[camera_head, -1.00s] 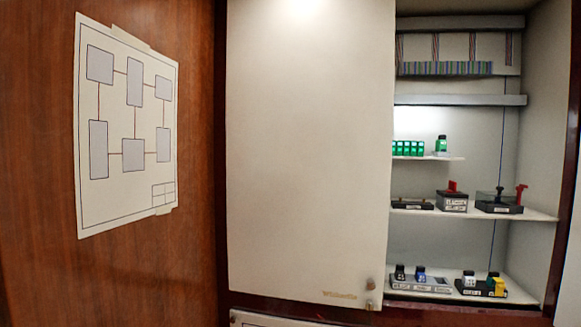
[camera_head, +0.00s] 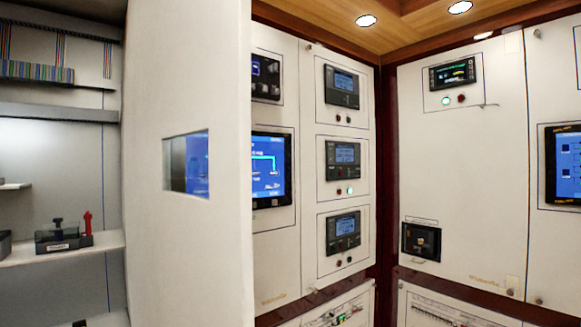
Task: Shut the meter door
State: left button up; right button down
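A tall white door panel (camera_head: 190,80) stands in the left half of the view, swung out toward me at an angle to the wall behind. It appears to be the meter door. It has a small rectangular window (camera_head: 187,165), part dark and part blue. Its top and bottom run out of view, and no handle shows on it. To its right, a white panel carries a blue display (camera_head: 270,168) partly hidden behind the door's edge. Neither of my grippers is in view.
Several meters (camera_head: 342,160) line the panel right of the door. Another white panel (camera_head: 470,190) meets it at a corner.

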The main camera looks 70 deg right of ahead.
aim_at(188, 63)
jog(key=k+l+z, duration=0.2)
jog(key=l, duration=0.25)
jog(key=k+l+z, duration=0.1)
jog(key=l+z, duration=0.15)
jog(key=l, duration=0.25)
jog(key=l+z, duration=0.2)
jog(key=l, duration=0.25)
jog(key=k, duration=0.05)
